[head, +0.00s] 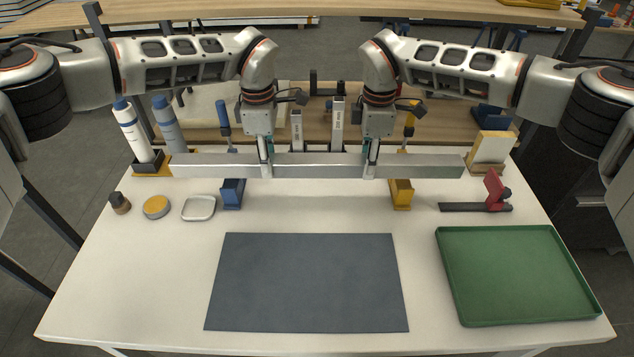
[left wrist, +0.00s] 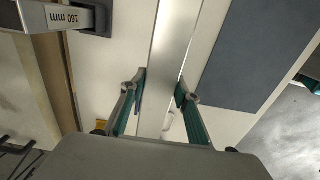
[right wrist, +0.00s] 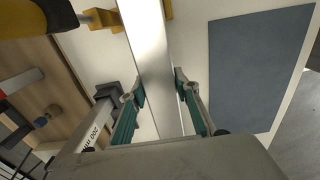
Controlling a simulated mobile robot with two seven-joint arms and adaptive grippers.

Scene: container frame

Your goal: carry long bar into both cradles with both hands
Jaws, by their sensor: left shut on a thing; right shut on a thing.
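The long bar (head: 318,165) is a grey metal beam, held level across the back of the white table. My left gripper (head: 266,160) is shut on it left of its middle, and my right gripper (head: 371,160) is shut on it right of its middle. The wrist views show the bar between the left fingers (left wrist: 160,92) and the right fingers (right wrist: 158,90). The blue cradle (head: 232,195) and the yellow cradle (head: 402,196) stand below the bar, outward of the grippers. The bar hides their upper parts in the head view; I cannot tell whether it touches them.
Bottles (head: 133,130) stand back left; a yellow-and-white block (head: 490,148) stands back right. A red-and-black clamp (head: 494,192) lies right of the yellow cradle. A dark mat (head: 308,282) and green tray (head: 520,232) lie in front. Marked upright blocks (head: 337,125) stand behind the bar.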

